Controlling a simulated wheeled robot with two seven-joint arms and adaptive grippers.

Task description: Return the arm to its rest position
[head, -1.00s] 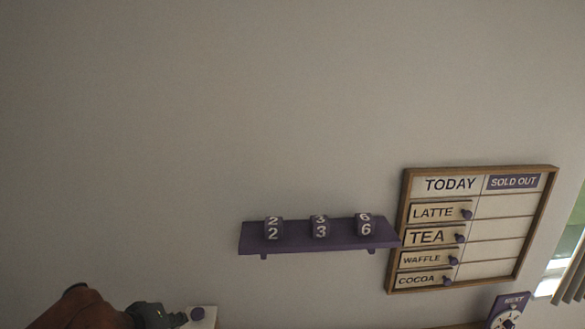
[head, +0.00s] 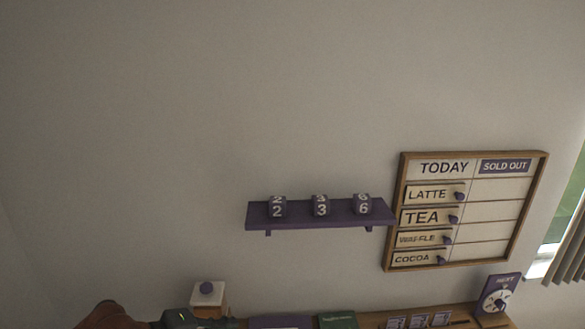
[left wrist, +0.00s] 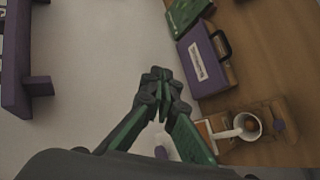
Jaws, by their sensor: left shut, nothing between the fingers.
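My left arm shows at the bottom left of the head view, with the dark left gripper (head: 185,319) cut off by the lower edge. In the left wrist view the left gripper (left wrist: 162,88) is shut and empty, its green fingers meeting at their tips. It appears in front of the pale wall, beside the wooden counter (left wrist: 265,75), and touches nothing that I can see. My right gripper is in neither view.
A purple shelf (head: 320,214) with number cubes and a menu board (head: 510,225) are on the wall. A white-topped box with a purple knob (head: 207,290) stands near my left gripper. The wrist view shows a purple case (left wrist: 203,55) and a white cup (left wrist: 248,124).

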